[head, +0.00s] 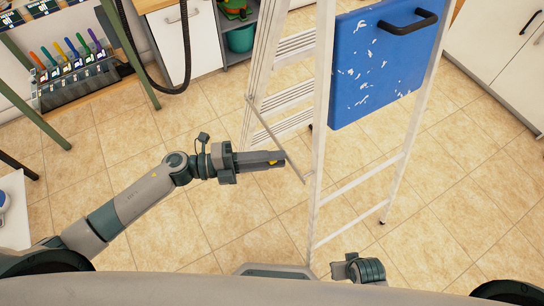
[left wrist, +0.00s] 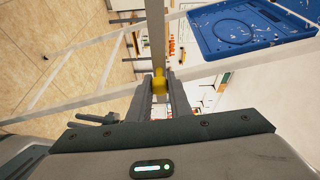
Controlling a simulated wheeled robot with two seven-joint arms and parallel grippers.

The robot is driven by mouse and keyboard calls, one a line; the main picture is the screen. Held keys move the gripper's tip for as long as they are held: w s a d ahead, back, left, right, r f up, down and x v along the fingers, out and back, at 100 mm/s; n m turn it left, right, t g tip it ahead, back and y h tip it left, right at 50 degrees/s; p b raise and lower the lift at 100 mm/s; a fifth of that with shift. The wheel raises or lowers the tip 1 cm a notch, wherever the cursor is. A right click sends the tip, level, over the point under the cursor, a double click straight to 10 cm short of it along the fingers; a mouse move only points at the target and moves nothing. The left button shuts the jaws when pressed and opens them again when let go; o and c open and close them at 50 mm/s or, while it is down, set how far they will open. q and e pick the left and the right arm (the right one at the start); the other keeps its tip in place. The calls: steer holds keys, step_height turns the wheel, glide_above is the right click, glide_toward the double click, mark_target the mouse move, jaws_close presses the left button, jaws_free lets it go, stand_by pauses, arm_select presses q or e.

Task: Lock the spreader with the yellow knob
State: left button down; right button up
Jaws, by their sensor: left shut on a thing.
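A pale metal stepladder (head: 318,120) stands open in front of me in the head view. Its thin spreader bar (head: 264,122) runs slanting between the left and right legs. My left gripper (head: 280,159) reaches in from the left at the lower part of the bar. In the left wrist view, the left gripper's fingers (left wrist: 159,92) are shut on the yellow knob (left wrist: 159,82), beside a flat grey bar (left wrist: 155,35). A little yellow of the knob shows in the head view (head: 277,162).
A blue scuffed panel (head: 375,70) with a black handle (head: 408,23) hangs on the ladder's right side. A rack of coloured tools (head: 75,75) is at the left. White cabinets (head: 495,40) stand at the right. The tiled floor (head: 450,200) right of the ladder is clear.

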arm_select(q)
steer(key=shift+f, duration=0.3)
steer(key=c, duration=1.7)
jaws_free()
steer(key=shift+c, duration=0.2)
steer(key=shift+o, duration=0.6)
steer(key=shift+r, duration=0.1)
steer(key=shift+a, duration=0.1)
arm_select(e)
steer(key=shift+f, duration=0.1)
